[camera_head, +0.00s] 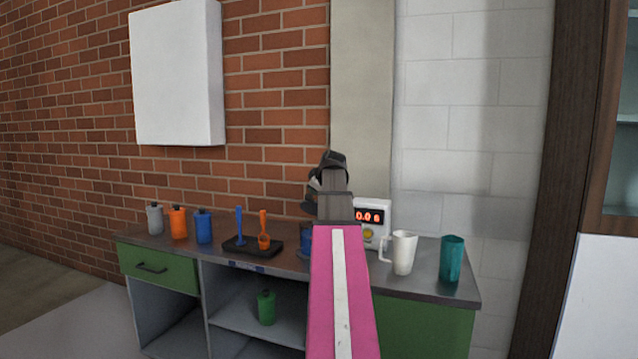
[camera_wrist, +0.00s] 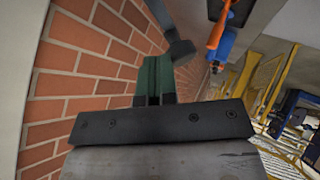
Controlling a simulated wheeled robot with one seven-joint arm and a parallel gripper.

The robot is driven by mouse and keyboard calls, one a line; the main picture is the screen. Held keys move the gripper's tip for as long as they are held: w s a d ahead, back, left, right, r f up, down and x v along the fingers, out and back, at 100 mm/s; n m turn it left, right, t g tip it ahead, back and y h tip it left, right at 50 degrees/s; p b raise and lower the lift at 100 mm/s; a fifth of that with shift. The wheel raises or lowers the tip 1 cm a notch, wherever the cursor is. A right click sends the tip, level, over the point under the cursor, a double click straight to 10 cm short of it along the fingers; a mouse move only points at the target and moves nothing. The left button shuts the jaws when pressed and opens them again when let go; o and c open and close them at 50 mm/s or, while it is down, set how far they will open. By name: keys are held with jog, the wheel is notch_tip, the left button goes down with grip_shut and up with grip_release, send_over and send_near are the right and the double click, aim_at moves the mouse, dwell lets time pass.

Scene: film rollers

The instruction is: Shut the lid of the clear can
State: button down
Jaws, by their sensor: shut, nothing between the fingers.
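A pale grey can (camera_head: 155,219) with a small dark top stands at the far left of the counter. It looks like the clear can, but it is too small to tell whether its lid is open or shut. My gripper (camera_head: 323,172) is raised above the counter, well to the right of this can and in front of the wall. In the wrist view my gripper (camera_wrist: 155,75) shows its fingers together, with nothing between them. The grey can cannot be made out in the wrist view.
Orange (camera_head: 178,223) and blue (camera_head: 203,227) cans stand beside the grey one. A black tray (camera_head: 236,247) holds blue and orange tools. A scale (camera_head: 372,222), a white mug (camera_head: 403,253) and a teal cup (camera_head: 451,260) stand right. A green can (camera_head: 266,308) is on the shelf below.

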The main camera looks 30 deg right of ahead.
jog(key=s+a+f+n+t+h, duration=0.1)
jog(key=s+a+f+t+h, duration=0.1)
jog(key=f, duration=1)
jog(key=shift+s+a+t, duration=0.5)
jog(key=shift+s+a, duration=0.6)
jog(key=shift+a, duration=0.4)
